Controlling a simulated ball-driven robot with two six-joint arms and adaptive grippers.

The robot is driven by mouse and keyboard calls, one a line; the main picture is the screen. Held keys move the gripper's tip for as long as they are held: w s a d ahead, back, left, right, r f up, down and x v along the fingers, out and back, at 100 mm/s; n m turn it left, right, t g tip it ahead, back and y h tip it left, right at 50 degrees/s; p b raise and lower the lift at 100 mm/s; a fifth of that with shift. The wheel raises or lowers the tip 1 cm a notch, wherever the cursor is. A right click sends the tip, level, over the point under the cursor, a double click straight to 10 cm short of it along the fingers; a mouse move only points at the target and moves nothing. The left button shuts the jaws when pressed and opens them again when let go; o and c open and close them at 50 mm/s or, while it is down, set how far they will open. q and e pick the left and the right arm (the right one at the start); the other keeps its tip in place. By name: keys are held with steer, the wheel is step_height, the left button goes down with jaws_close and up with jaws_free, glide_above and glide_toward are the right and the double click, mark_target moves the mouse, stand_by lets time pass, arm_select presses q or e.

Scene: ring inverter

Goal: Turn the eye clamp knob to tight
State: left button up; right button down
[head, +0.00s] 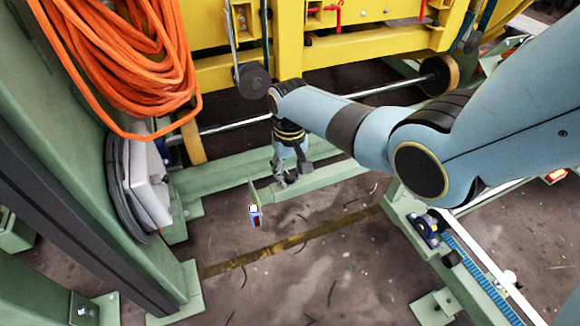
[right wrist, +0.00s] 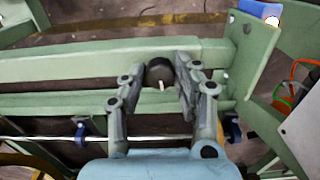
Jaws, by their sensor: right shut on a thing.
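The eye clamp knob (right wrist: 156,70) is a dark round knob with a small white mark that points down in the right wrist view. My right gripper (right wrist: 158,68) is shut on it, one finger at each side. In the head view my right gripper (head: 288,180) reaches down to a green rail, and the knob is hidden there by the gripper. A small blue, white and red box (head: 255,215), seemingly the eye, sits on a green plate just left of and below the gripper. It also shows at the upper right of the right wrist view (right wrist: 258,9). My left gripper is not in view.
Green rails (head: 225,175) run beside the gripper. A yellow frame (head: 340,50) with rollers stands behind. An orange cable coil (head: 125,60) hangs on the green post at left. A blue toothed belt (head: 480,275) runs at lower right. The floor in front is open.

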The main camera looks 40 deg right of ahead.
steer(key=m+p, duration=0.1)
steer(key=m, duration=0.2)
steer(key=shift+a+r+m+p, duration=0.1)
steer(key=shift+m+p, duration=0.25)
steer(key=shift+m, duration=0.95)
steer(key=shift+m+p, duration=0.4)
steer(key=shift+m, duration=0.1)
steer(key=m, duration=0.3)
steer(key=shift+p, duration=0.35)
steer(key=shift+m, duration=1.2)
steer(key=m, duration=0.3)
steer(key=shift+p, duration=0.3)
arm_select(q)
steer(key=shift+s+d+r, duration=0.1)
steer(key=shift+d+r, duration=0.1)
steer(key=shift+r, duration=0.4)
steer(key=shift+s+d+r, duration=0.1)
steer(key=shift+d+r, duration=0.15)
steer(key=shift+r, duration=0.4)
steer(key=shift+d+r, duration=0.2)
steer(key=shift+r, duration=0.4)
arm_select(e)
steer(key=shift+m, duration=2.2)
